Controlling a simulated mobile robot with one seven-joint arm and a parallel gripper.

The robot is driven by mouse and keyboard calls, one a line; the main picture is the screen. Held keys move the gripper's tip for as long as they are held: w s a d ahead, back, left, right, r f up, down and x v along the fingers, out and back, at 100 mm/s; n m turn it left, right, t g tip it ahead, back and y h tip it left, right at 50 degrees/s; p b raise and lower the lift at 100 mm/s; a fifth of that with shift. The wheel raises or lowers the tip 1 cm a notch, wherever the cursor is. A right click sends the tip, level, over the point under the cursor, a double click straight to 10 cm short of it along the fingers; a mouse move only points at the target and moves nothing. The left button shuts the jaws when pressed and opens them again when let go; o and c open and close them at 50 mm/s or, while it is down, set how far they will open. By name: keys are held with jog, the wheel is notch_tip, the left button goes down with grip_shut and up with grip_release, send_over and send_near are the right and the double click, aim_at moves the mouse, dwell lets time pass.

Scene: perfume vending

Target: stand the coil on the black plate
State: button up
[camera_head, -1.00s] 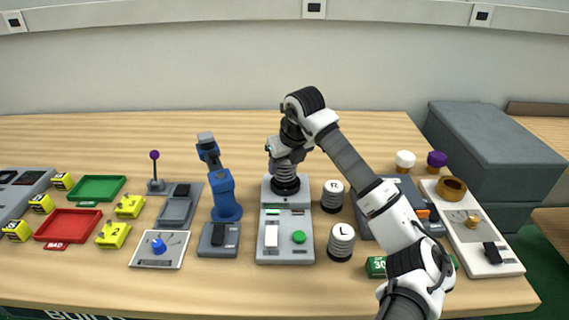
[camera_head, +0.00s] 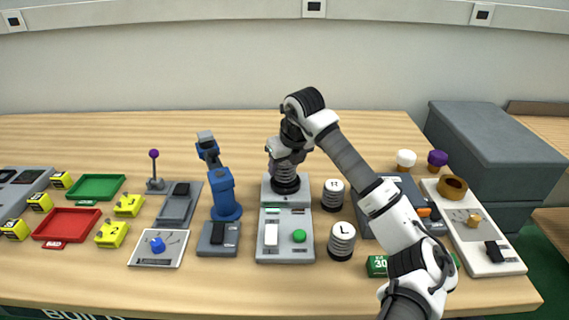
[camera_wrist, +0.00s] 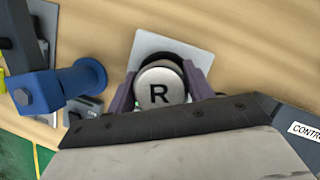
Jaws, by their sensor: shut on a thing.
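The coil (camera_head: 285,172) is a grey ribbed cylinder, upright in my gripper (camera_head: 286,158). Its white top, marked R, shows between the two fingers in the wrist view (camera_wrist: 159,90). My gripper is shut on it from above. The black plate (camera_wrist: 160,60) is a dark round disc on a light grey square pad; part of it shows past the coil's top in the wrist view. The coil is directly over the plate, with its lower end at or very near it. I cannot tell whether they touch.
A blue arm-shaped device (camera_head: 224,190) stands close on the left. The table behind is clear.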

jog(key=shift+f, duration=0.25)
dwell(0.3)
jog(key=o, duration=1.6)
jog(key=shift+r+p, duration=1.5)
jog(key=shift+r, duration=2.05)
jog(key=shift+f, duration=0.1)
